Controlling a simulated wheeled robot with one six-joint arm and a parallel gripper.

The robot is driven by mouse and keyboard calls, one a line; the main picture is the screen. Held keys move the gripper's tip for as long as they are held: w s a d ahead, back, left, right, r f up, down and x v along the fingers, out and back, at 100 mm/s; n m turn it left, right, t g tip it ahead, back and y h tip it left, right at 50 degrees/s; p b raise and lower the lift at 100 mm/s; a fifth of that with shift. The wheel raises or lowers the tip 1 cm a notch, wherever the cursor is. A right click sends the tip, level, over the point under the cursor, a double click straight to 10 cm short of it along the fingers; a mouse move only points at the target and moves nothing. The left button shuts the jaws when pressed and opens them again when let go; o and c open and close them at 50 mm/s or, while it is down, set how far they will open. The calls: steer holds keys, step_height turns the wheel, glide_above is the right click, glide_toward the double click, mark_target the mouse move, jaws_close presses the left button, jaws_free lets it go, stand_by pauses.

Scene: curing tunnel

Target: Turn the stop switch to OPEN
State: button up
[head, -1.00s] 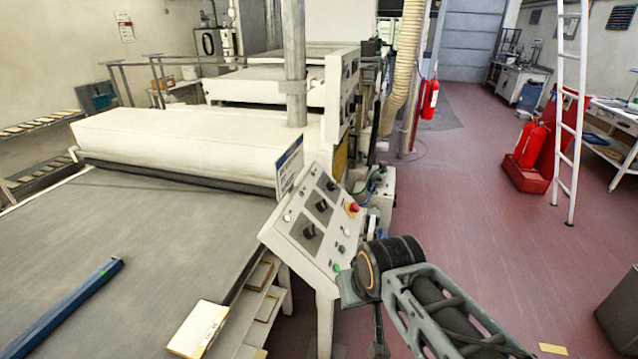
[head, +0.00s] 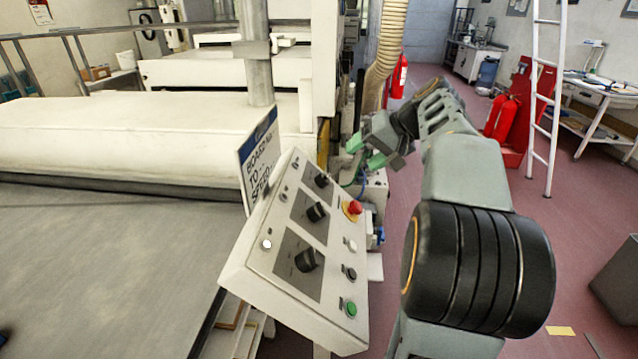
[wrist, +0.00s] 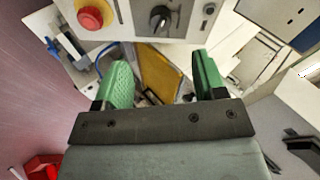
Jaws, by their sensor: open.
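A white sloping control panel (head: 235,268) carries three black rotary switches in a row. In the head view these are a far switch (head: 321,180), a middle switch (head: 317,211) and a near switch (head: 308,260). Their labels are too small to read, so I cannot tell which is the stop switch. One black switch (wrist: 160,18) shows at the top of the wrist view, beyond the fingertips. My gripper (head: 366,151) has green fingers, is open and empty, and is past the panel's far right corner. The fingers stand apart in the wrist view (wrist: 162,72).
A red emergency button (head: 353,208) on a yellow base sits beside the switches; it also shows in the wrist view (wrist: 92,18). A blue-and-white sign (head: 258,160) stands at the panel's left edge. Open red floor (head: 575,240) lies to the right.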

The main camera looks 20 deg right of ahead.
mark_target(328, 176)
steer(key=x, duration=0.4)
steer(key=w+x, duration=0.1)
steer(key=x, duration=0.8)
steer(key=shift+w+d, duration=0.25)
steer(key=shift+w, duration=0.05)
steer(key=shift+c, duration=0.4)
steer(key=c, duration=0.8)
steer(key=shift+r, duration=0.1)
steer(key=shift+c, duration=0.2)
